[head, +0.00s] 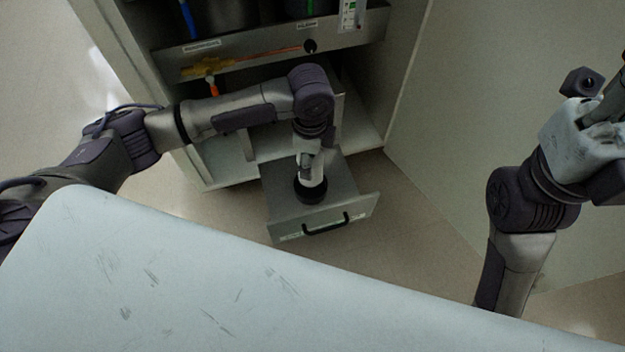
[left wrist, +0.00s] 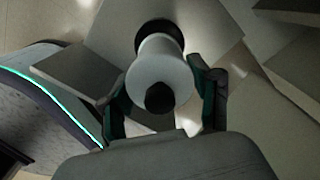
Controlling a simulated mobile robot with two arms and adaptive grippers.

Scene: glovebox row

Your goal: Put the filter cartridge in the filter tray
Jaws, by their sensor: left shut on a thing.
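The filter cartridge (left wrist: 160,72) is a white cylinder with black ends. In the left wrist view it stands between the two fingers of my left gripper (left wrist: 163,88), which is shut on it. In the head view my left gripper (head: 309,158) points down over an open grey drawer, likely the filter tray (head: 345,188), holding the cartridge (head: 313,182) roughly upright. Its black lower end is inside the drawer's outline; I cannot tell whether it touches the floor. My right gripper (head: 600,95) is partly cut off at the right edge; its finger state is unclear.
The drawer front has a black handle (head: 326,225) and a label too small to read. Above is a cabinet shelf (head: 345,38) with a brass-coloured valve (head: 207,67) and pipe. A pale wall panel (head: 480,120) stands to the right. Bare floor (head: 410,215) lies right of the drawer.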

